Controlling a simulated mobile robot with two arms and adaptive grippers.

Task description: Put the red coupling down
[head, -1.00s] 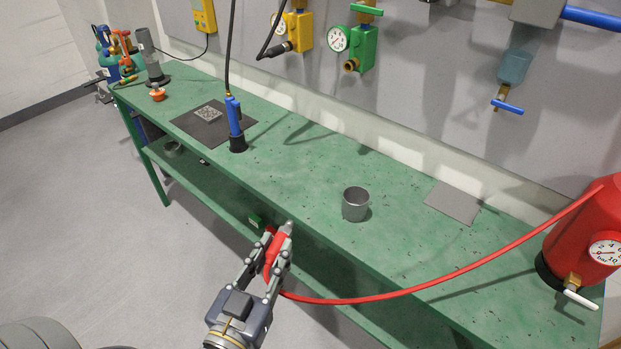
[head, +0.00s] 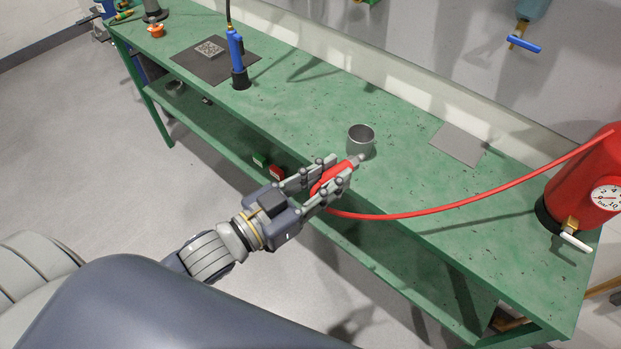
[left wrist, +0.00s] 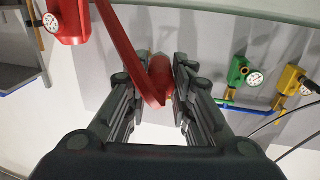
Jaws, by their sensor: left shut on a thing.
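The red coupling (head: 330,176) is in my left gripper (head: 338,170), at the front edge of the green bench. A red hose (head: 440,208) runs from it to the red tank (head: 592,175) at the right. In the left wrist view the red coupling (left wrist: 161,75) sits between the two fingers of my left gripper (left wrist: 162,88), with the hose crossing in front. The fingers are shut on it, and they partly hide it in the head view. Whether it touches the bench I cannot tell. My right gripper is not in view.
A grey metal cup (head: 361,140) stands on the green bench (head: 400,180) just beyond my left gripper. A grey square plate (head: 459,144) lies behind it to the right. Bench between cup and tank is clear.

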